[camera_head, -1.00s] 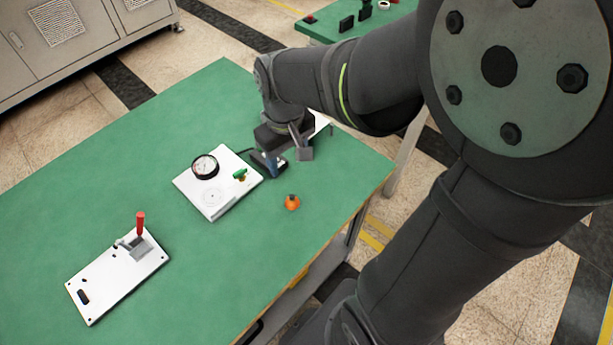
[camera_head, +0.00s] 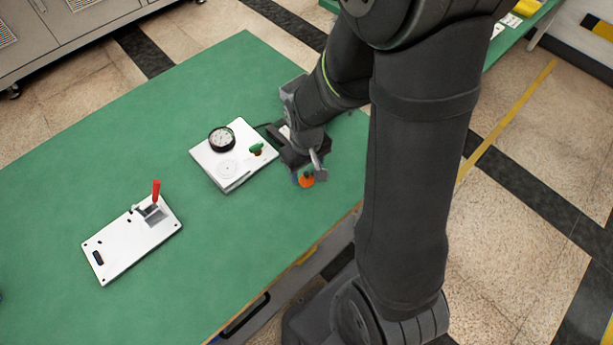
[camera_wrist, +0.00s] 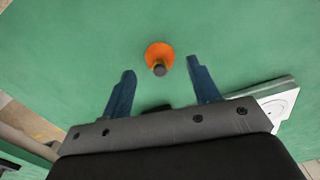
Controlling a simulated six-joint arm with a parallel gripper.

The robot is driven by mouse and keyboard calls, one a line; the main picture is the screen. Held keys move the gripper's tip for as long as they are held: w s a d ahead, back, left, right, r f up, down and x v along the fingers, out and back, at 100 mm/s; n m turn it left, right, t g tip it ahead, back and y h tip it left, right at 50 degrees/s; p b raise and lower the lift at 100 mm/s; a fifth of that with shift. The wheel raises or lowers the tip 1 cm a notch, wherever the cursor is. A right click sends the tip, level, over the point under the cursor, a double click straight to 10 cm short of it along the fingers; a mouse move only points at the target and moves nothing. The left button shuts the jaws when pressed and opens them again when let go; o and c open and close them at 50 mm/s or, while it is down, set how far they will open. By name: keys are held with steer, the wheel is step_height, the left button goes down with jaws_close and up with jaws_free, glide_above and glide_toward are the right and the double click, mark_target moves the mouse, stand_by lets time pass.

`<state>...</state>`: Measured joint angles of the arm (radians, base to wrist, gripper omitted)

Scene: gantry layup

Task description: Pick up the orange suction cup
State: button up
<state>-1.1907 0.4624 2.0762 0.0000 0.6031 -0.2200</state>
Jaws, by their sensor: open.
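The orange suction cup (camera_head: 306,181) stands on the green table near its front edge, partly behind my gripper in the head view. In the wrist view the orange suction cup (camera_wrist: 158,54) shows a round orange skirt with a dark stem on top. My gripper (camera_head: 306,172) is right at the cup in the head view. In the wrist view my gripper (camera_wrist: 158,75) is open, with its two blue fingers apart. The cup appears slightly beyond the fingertips, roughly midway between them, and is not held.
A white plate with a black dial gauge (camera_head: 222,139) and a green part (camera_head: 257,149) lies left of my gripper. A white plate with a red-handled clamp (camera_head: 155,192) lies farther left. The green table (camera_head: 120,150) is bare between and around them.

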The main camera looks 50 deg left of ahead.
steer(key=shift+f, duration=1.1)
steer(key=shift+c, duration=0.5)
steer(key=c, duration=1)
steer(key=shift+o, duration=0.2)
steer(key=shift+r, duration=0.1)
steer(key=shift+r, duration=0.5)
steer(key=r, duration=0.3)
steer(key=shift+w+d+r, duration=0.2)
steer(key=shift+d+r, duration=0.05)
steer(key=shift+d, duration=0.05)
steer(key=w+d+r, duration=0.6)
steer(key=d, duration=0.3)
steer(key=shift+r, duration=0.15)
